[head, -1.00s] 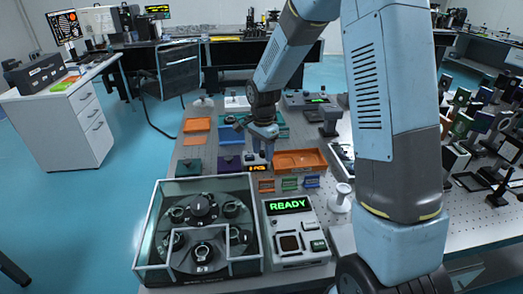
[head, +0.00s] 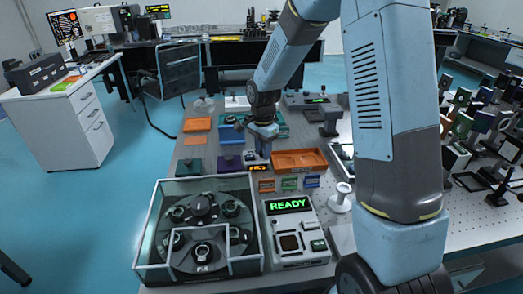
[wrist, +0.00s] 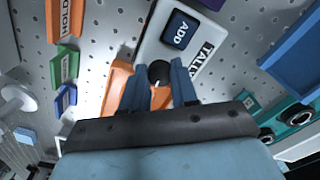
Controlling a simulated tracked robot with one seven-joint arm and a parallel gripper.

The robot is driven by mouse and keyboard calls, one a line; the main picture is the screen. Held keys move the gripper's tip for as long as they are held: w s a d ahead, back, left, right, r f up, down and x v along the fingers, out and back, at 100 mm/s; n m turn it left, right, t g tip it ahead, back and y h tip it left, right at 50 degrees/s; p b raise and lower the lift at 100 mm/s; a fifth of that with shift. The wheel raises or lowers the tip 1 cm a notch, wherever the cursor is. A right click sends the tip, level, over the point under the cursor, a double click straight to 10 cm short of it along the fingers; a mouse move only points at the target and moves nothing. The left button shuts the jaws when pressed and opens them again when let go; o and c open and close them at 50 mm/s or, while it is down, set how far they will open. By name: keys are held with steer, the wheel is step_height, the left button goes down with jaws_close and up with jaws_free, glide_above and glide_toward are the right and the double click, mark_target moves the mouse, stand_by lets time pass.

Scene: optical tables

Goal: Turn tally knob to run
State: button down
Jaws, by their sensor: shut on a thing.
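The tally box (wrist: 155,40) is a pale panel with a dark blue ADD button (wrist: 180,29) and a TALLY label, seen in the wrist view. Its round black knob (wrist: 158,72) has a light pointer mark and sits between my fingers. My gripper (wrist: 159,84) is shut on the knob, with a blue finger on either side. In the head view my gripper (head: 264,148) reaches down over the small tally box (head: 257,159).
An orange tray (head: 315,168) stands just right of the tally box. Small coloured signs (head: 290,184) stand in front. A walled turntable (head: 150,232) and a device reading READY (head: 325,243) fill the near table. A white spool (head: 341,198) stands to their right.

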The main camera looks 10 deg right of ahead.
steer(key=n, duration=0.4)
steer(key=shift+w, duration=0.1)
steer(key=n, duration=0.4)
steer(key=shift+n, duration=0.3)
steer(key=n, duration=0.4)
steer(key=shift+n, duration=0.3)
steer(key=n, duration=0.4)
steer(key=shift+r, duration=0.1)
steer(key=shift+w+n, duration=0.1)
steer(key=shift+n, duration=0.2)
